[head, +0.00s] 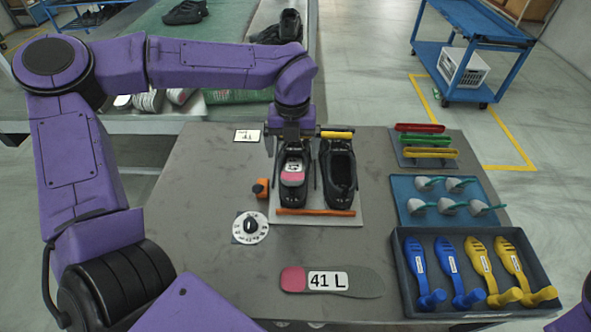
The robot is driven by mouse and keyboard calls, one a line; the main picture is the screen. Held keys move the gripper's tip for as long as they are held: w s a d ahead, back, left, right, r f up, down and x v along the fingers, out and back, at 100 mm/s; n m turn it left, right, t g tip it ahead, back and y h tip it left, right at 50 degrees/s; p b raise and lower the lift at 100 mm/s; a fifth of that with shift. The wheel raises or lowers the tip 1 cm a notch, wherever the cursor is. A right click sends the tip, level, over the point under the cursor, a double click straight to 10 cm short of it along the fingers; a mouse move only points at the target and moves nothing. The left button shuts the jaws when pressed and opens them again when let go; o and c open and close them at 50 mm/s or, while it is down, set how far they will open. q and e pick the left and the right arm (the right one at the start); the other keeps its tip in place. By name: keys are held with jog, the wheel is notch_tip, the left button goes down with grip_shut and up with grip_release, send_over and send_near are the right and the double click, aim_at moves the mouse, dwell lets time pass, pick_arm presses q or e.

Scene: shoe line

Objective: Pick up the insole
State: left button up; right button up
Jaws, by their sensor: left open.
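A grey insole (365,282) with a pink heel end and a white "41 L" label lies flat on the dark table, near its front edge. A pair of black shoes stands on a light board at the table's middle. The left shoe (291,198) shows a pink and white piece in its opening; the right shoe (341,178) has a dark, open top. My left gripper (292,180) is open, pointing down over the left shoe, with a finger on each side of it. Whether the fingers touch the shoe I cannot tell. My right gripper is out of view.
A dark tray (404,285) of blue and yellow shoe trees stands at right. Behind it are a blue mat (402,187) with several green-and-white tools and a board of coloured bars. A white dial (249,228) and an orange block (261,188) lie left of the shoes.

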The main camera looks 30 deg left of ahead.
aim_at(293, 173)
pick_arm(q)
jog(key=f, duration=0.2)
jog(key=f+p, duration=0.1)
jog(key=f, duration=0.5)
jog(key=shift+w+a+p, duration=0.15)
jog(key=shift+w+p, duration=0.1)
jog(key=shift+p, duration=0.15)
jog(key=shift+w+f, duration=0.1)
jog(key=shift+f, duration=0.35)
jog(key=c, duration=1.1)
